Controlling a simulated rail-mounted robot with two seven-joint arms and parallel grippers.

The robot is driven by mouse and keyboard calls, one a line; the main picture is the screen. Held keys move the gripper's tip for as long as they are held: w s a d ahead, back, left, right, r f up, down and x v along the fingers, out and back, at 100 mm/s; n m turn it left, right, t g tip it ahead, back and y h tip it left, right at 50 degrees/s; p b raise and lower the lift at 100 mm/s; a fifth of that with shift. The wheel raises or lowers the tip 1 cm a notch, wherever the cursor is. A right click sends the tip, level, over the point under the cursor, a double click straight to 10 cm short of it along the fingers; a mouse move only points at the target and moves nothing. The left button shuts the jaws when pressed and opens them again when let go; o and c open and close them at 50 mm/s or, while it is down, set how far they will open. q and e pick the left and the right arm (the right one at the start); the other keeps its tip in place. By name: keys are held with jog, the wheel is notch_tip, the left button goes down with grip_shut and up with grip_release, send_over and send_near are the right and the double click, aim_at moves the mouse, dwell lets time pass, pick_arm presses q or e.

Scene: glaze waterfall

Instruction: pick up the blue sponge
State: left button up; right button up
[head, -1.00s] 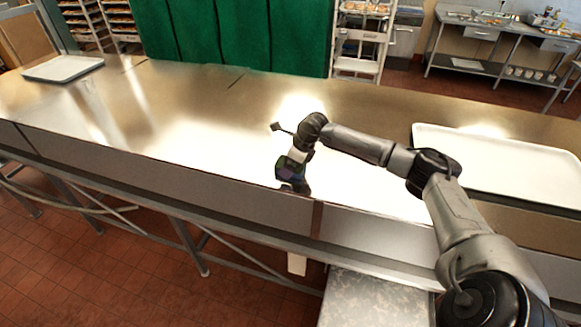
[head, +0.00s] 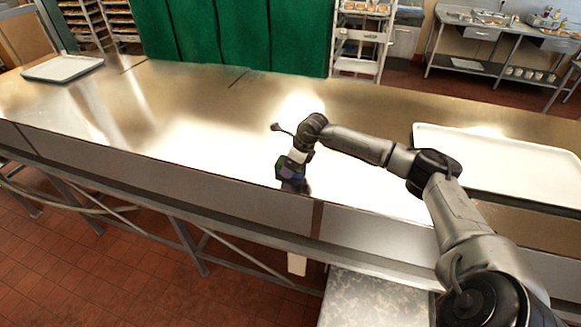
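My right arm reaches in from the right, and its gripper (head: 295,186) points down near the front edge of the steel table (head: 85,110). A small blue-purple patch (head: 289,173) with a green part beside it shows at the gripper. It may be the blue sponge, but it is too small and too closely overlapped to be sure. I cannot tell whether the fingers are open or shut on it. No other blue sponge shows on the table. My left gripper is not in view.
A large white tray (head: 500,160) lies on the table at the right, and a smaller tray (head: 62,68) at the far left. The table's left and middle are clear, with bright glare.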

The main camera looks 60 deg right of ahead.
jog(key=c, duration=0.7)
jog(key=shift+c, duration=0.2)
jog(key=shift+r, duration=0.4)
notch_tip(320, 180, up, 4)
jog(key=shift+f, duration=0.1)
jog(key=s+d+r+b, duration=0.4)
jog(key=s+d+r, duration=0.2)
jog(key=s+d, duration=0.1)
jog(key=shift+s+d+r, duration=0.3)
jog(key=shift+s+r, duration=0.1)
jog(key=shift+s, duration=0.5)
